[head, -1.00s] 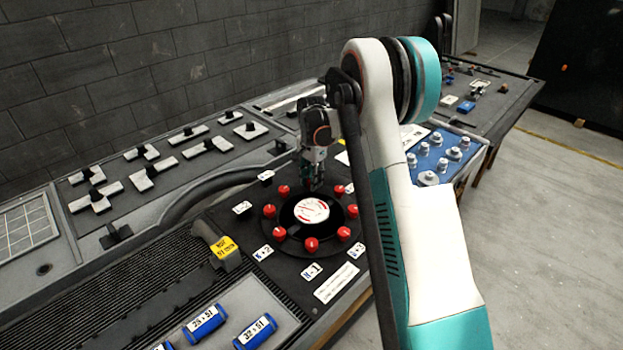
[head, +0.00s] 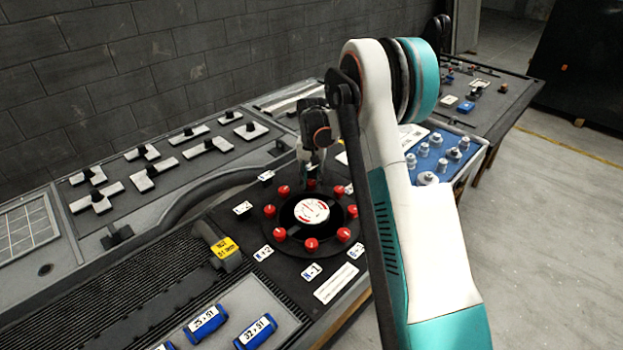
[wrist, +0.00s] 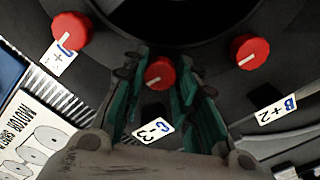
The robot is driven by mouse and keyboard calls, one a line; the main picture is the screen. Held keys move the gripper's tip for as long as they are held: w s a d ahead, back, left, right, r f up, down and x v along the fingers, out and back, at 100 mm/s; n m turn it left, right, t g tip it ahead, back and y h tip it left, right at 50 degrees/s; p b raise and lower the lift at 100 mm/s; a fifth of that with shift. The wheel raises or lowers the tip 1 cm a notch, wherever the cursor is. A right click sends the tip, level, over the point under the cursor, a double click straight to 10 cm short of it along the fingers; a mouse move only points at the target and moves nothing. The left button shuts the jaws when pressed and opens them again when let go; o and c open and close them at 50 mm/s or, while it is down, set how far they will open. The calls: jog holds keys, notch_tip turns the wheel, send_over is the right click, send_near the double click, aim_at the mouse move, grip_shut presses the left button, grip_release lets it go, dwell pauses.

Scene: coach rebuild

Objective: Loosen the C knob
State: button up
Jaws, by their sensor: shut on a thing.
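A ring of red knobs surrounds a round dial with a white and red disc (head: 311,211) on the dark panel. The red knob at the far side of the ring shows in the wrist view (wrist: 159,73), with a pale index line on its face. A tag marked -3 (wrist: 153,130) lies beside it; its blue letter looks like C. My gripper (head: 312,176) reaches down to this knob. In the wrist view its green fingers stand on both sides of the knob, shut on it. The arm hides part of the panel's right side in the head view.
Neighbouring red knobs stand close on both sides, one by the B +2 tag (wrist: 276,110) and one at the left (wrist: 71,30). A yellow-tagged block (head: 225,248) and blue cylinders (head: 206,323) lie nearer. A blue panel with silver knobs (head: 440,152) is at right.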

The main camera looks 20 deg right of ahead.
aim_at(311, 182)
jog(key=n, duration=0.5)
jog(key=shift+n, duration=2.6)
jog(key=o, duration=1.1)
notch_tip(311, 182, up, 12)
